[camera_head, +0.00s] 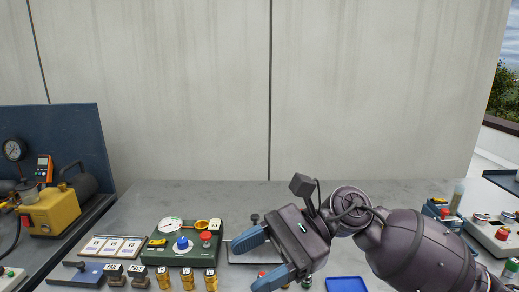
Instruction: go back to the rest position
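My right gripper (246,268) reaches in from the right, above the grey table (180,196). Its two blue fingers are spread apart, and I see nothing held between them. A small red-topped item shows between the fingers, apparently on the table below. My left gripper is not in view. The task names no object.
A green device (183,247) with a gauge and coloured knobs sits left of the gripper. Several brass parts (187,279) stand before it. A white card holder (112,247) lies further left, and a blue tray (346,285) lies below my arm. A yellow pump (52,211) stands far left.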

